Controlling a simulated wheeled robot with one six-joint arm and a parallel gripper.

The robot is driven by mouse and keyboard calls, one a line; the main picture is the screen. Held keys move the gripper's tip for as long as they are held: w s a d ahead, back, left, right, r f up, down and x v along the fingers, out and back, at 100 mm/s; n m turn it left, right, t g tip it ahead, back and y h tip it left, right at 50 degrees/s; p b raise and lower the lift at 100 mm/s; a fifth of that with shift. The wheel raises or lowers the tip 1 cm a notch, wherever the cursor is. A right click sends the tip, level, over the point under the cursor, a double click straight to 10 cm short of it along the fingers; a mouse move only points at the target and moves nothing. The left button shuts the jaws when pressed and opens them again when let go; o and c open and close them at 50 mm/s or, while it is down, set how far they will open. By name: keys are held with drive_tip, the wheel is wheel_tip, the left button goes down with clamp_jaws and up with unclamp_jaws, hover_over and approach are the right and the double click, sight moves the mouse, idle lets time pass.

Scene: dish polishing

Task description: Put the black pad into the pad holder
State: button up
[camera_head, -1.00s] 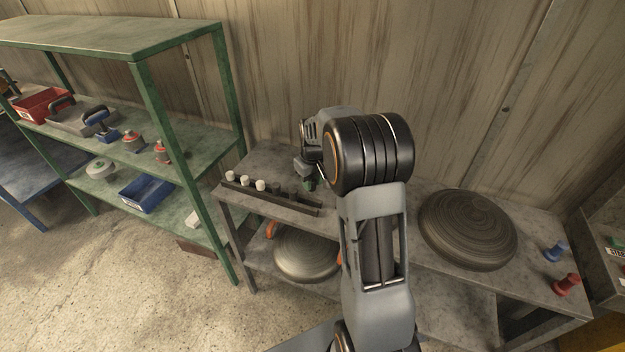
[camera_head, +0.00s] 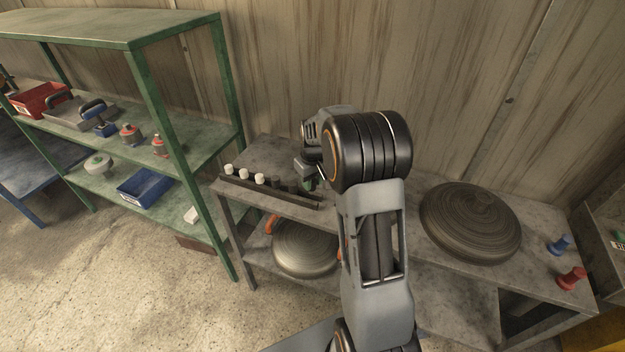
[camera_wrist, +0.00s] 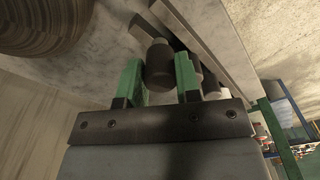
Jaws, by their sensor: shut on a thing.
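My gripper (camera_wrist: 160,72) has green fingers and is shut on a black pad (camera_wrist: 158,62), a short dark cylinder, in the wrist view. In the head view my gripper (camera_head: 308,182) hangs over the right end of the pad holder, partly hidden by my arm. The pad holder (camera_head: 305,201) is a long dark rail along the front edge of the grey table. It also shows in the wrist view (camera_wrist: 196,30). Whether the held pad touches the holder cannot be told.
Several white pads (camera_head: 260,179) and dark ones (camera_head: 278,184) stand along the holder. A round ribbed dish (camera_head: 470,222) lies on the table's right part, another (camera_head: 305,250) on the lower shelf. A green rack (camera_head: 150,95) stands at left. Blue (camera_head: 558,246) and red (camera_head: 571,279) knobs stand at right.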

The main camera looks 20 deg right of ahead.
drive_tip(key=shift+f+b, duration=1.1)
drive_tip(key=shift+f, duration=0.55)
drive_tip(key=shift+f, duration=0.15)
drive_tip(key=o, duration=1)
